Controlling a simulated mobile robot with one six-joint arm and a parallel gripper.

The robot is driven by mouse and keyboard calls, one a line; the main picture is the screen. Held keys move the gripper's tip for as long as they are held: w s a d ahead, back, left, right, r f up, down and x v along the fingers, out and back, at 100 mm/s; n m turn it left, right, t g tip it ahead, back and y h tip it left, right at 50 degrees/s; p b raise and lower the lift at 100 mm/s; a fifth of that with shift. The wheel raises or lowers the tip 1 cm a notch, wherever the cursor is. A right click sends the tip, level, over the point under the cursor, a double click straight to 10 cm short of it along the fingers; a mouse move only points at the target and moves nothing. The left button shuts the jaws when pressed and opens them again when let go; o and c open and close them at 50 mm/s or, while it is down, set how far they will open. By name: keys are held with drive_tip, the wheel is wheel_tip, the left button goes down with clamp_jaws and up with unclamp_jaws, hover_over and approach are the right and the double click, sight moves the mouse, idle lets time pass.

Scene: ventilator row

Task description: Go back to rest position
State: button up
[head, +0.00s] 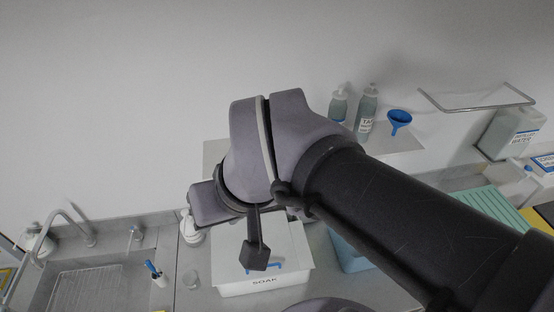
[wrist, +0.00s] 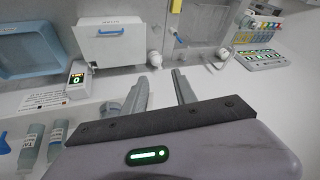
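My arm crosses the head view from the lower right, over the counter and in front of the wall. Its end covers part of the scene there, and I cannot make out the fingertips in that view. In the wrist view my gripper (wrist: 160,82) shows two grey fingers standing apart with nothing between them. It is open and empty. A white box marked SOAK (head: 262,285) with a blue handle stands on the counter below my arm. The same box (wrist: 112,50) is at the top of the wrist view, beyond the fingers.
A sink (head: 85,288) with a tap is at the left. Bottles (head: 367,112) and a blue funnel (head: 399,119) stand on a shelf behind the arm. A wire rail (head: 478,107) sticks out at the right. A blue bin (wrist: 35,52) and a small display device (wrist: 77,82) are near the box.

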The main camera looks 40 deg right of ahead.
wheel_tip(320, 180, down, 48)
drive_tip(key=s+a+m+b, duration=0.1)
drive_tip(key=s+m+b, duration=0.1)
drive_tip(key=b, duration=4.4)
drive_tip(key=shift+s+a+f, duration=0.15)
drive_tip(key=shift+s, duration=0.25)
